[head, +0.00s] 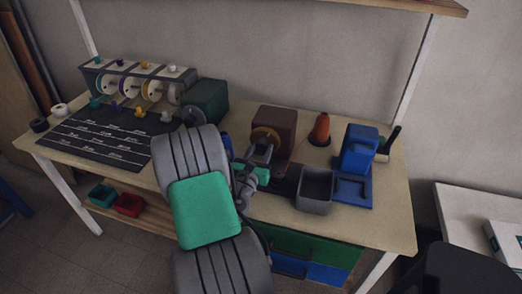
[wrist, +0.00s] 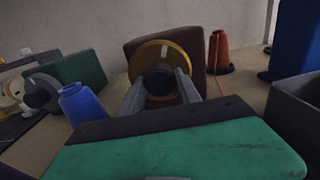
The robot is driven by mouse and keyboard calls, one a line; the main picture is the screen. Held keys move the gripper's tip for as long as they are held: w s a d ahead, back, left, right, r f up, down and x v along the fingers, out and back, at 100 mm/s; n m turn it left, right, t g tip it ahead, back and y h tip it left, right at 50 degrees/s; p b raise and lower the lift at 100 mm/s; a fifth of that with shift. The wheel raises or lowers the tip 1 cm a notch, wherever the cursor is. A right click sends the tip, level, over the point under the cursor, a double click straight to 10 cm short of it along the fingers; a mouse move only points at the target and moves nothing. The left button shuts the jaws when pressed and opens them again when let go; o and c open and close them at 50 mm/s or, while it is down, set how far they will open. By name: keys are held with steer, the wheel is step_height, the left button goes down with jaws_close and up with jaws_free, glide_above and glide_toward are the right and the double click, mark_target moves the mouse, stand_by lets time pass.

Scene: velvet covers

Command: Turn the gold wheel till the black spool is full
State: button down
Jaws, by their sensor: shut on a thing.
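The gold wheel (head: 264,134) stands upright on the front of a brown box (head: 275,122). It also shows in the wrist view (wrist: 163,50), with a round black knob (wrist: 158,79) at its middle. My gripper (head: 259,154) is in front of the wheel. In the wrist view my gripper (wrist: 159,88) has one finger on each side of the black knob and is shut on it. A grey disc with a black centre (wrist: 42,92) is on the green box at the left; I cannot tell whether it is the black spool or how full it is.
A green box (head: 206,100) and a rack of coloured spools (head: 140,88) stand at the left. A blue cone (wrist: 82,105) stands left of my gripper. An orange cone (head: 320,130), grey bin (head: 314,190) and blue device (head: 359,150) are at the right. A wall is behind.

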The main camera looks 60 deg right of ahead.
steer(key=m+b, duration=0.1)
steer(key=m, duration=0.3)
steer(key=shift+m, duration=0.3)
steer(key=m+b, duration=0.1)
steer(key=m, duration=0.2)
steer(key=shift+m, duration=0.3)
steer(key=m+b, duration=0.2)
steer(key=m, duration=0.2)
steer(key=shift+f+m, duration=0.1)
steer(key=shift+m, duration=0.2)
steer(key=m+b, duration=0.2)
steer(key=m, duration=0.1)
steer(key=shift+m, duration=0.3)
steer(key=m+b, duration=0.3)
steer(key=m, duration=0.2)
steer(key=shift+b, duration=0.35)
steer(key=shift+m+b, duration=1.75)
steer(key=shift+m, duration=0.65)
steer(key=c, duration=0.9)
jaws_free()
